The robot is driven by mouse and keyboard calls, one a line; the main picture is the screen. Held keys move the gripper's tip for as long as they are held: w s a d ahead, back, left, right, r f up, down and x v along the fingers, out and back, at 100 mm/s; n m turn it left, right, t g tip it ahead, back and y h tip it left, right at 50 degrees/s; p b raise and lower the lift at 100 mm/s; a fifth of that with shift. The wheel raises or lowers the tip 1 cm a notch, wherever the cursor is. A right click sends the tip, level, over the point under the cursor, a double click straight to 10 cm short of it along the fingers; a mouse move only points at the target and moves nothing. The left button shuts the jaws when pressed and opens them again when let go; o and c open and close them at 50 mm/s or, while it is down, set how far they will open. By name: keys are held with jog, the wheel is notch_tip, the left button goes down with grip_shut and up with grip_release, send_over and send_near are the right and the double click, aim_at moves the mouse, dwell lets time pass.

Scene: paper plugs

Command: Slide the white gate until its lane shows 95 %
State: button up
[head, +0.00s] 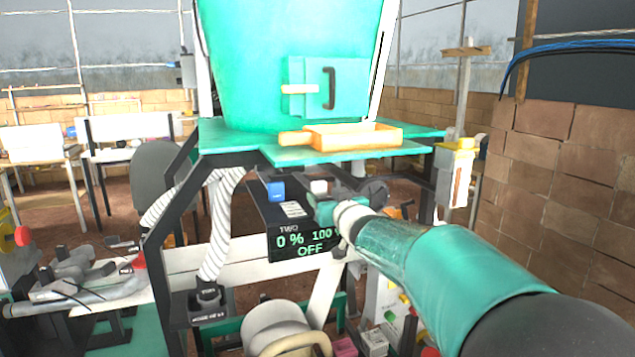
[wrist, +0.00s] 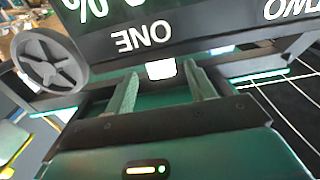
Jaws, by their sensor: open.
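The white gate's block (head: 318,186) stands at the top edge of the dark display box. In the wrist view the white block (wrist: 160,68) lies between and just beyond the two fingertips, with a gap on each side. My gripper (wrist: 162,80) is open and empty. In the head view my gripper (head: 325,207) is at the box, just below the white block. The display (head: 303,240) reads TWO 0 % at left, 100 at right partly hidden by my arm, and OFF below. In the wrist view the upside-down label ONE (wrist: 144,37) is close to the white block.
A blue block (head: 273,188) stands left of the white one on the same box. A green shelf (head: 235,143) with a yellow wooden tray (head: 352,137) overhangs above. A white striped hose (head: 220,225) runs down at left. A dark handwheel (wrist: 47,62) is left in the wrist view.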

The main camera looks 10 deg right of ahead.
aim_at(321, 191)
jog(key=shift+w+a, duration=0.15)
jog(key=shift+w, duration=0.65)
jog(key=shift+w+a, duration=0.1)
jog(key=shift+w, duration=0.65)
jog(key=c, duration=0.8)
jog(key=shift+c, duration=0.2)
